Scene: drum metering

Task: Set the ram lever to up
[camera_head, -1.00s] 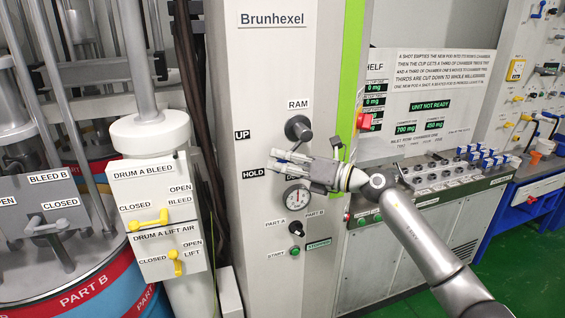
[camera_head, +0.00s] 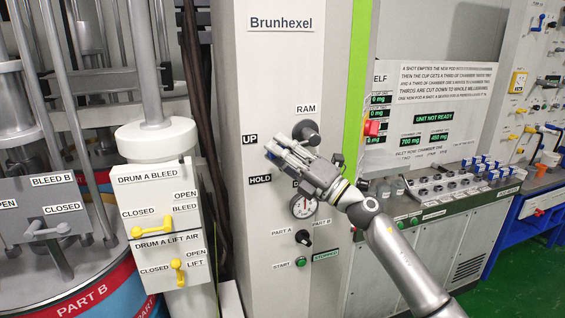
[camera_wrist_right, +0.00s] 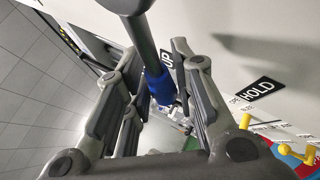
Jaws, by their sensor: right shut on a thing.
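The ram lever's dark round hub (camera_head: 306,131) sits on the grey Brunhexel panel under the RAM label. My right gripper (camera_head: 274,149) is at the hub's lower left and hides most of the lever arm in the head view. In the right wrist view, the grey lever arm (camera_wrist_right: 143,38) ends in a blue grip (camera_wrist_right: 160,86) between the fingers of my right gripper (camera_wrist_right: 160,100), which is shut on it. The fingertips lie right of the UP label (camera_head: 250,139) and HOLD label (camera_head: 260,179), nearer UP in height. My left gripper is not in view.
The part selector (camera_head: 304,238) and green start button (camera_head: 300,263) are lower. A red knob (camera_head: 371,128) is at the panel's right. Drum A valve boxes (camera_head: 157,213) stand left.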

